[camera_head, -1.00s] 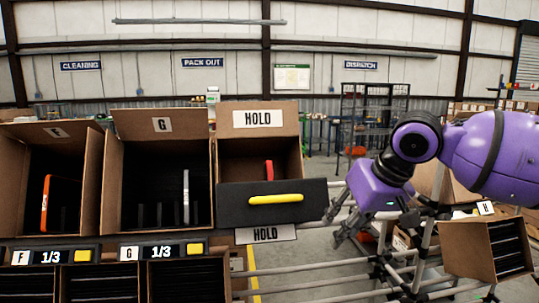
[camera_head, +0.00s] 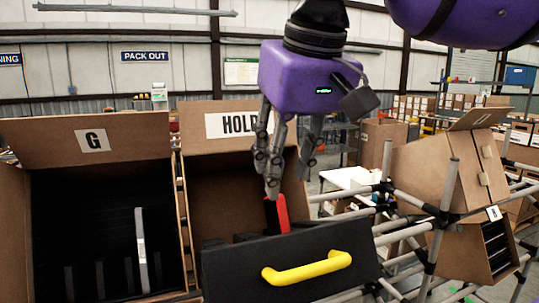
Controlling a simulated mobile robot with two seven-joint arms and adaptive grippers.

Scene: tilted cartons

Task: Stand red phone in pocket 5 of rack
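The red phone (camera_head: 282,214) stands nearly upright in the HOLD carton (camera_head: 215,190), behind a black front panel (camera_head: 225,275); its lower part is hidden. My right gripper (camera_head: 289,186) points down over this carton. Its fingers are apart, with the left fingertip at the phone's top edge and the other to the right of it. I cannot tell whether they touch the phone. In carton G (camera_head: 75,165), a black rack (camera_head: 70,280) with upright dividers holds a pale, thin phone (camera_head: 141,250). No pocket numbers are readable. My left gripper is not in view.
A yellow handle (camera_head: 307,268) sticks out from the black panel. Carton walls stand between G and HOLD. To the right are grey frame tubes (camera_head: 440,215) and a tilted carton (camera_head: 455,185) with black slots. The space above carton G is clear.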

